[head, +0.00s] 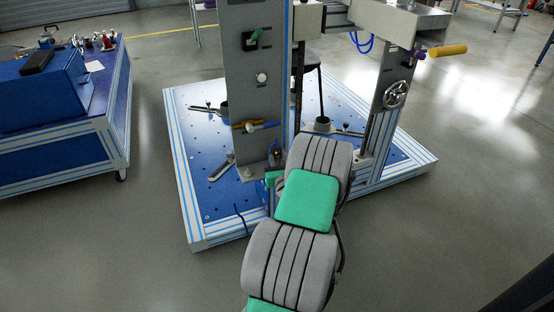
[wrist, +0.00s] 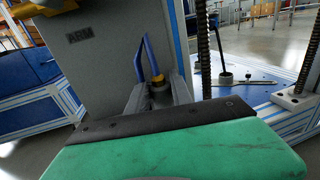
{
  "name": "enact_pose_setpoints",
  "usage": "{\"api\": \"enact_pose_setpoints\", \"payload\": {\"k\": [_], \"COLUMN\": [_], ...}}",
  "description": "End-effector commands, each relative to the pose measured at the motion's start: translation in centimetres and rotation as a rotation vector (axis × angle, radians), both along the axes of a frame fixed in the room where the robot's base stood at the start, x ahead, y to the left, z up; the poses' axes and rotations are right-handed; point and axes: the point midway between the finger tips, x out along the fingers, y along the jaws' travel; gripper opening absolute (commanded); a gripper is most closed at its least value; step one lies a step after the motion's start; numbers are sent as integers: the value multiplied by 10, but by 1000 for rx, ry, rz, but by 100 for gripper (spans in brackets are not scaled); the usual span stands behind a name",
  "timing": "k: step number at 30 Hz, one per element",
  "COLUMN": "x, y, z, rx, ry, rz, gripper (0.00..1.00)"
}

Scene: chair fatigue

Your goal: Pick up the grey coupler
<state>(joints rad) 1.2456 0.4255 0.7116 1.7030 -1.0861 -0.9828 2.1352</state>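My gripper (wrist: 157,92) points at the foot of the grey column (wrist: 88,65) marked ARM. Two grey finger-like parts show past the black and green edge of my wrist. Between them is a small dark fitting with a brass-yellow collar (wrist: 158,82), with blue hoses rising beside it. It may be the grey coupler, but I cannot tell for sure. I cannot tell whether the fingers touch it. In the head view my green and grey arm reaches to the column's base and hides most of my gripper and what lies there.
The test rig stands on a blue perforated base (head: 205,150) with a pale frame. A second column with a handwheel (head: 396,94) and a yellow handle (head: 448,50) stands right. A blue workbench (head: 75,150) is at left.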

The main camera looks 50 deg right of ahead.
Motion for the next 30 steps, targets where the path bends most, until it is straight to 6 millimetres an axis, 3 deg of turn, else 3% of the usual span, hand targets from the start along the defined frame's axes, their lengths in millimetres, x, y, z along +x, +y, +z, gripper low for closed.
{"api": "enact_pose_setpoints", "payload": {"k": [9,23,26,30], "x": [0,0,0,0], "y": [0,0,0,0], "z": [0,3,13,40], "rx": [0,0,-1,-1], "ry": [0,0,-1,-1], "rz": [1,1,1,1], "gripper": [0,0,0,0]}}
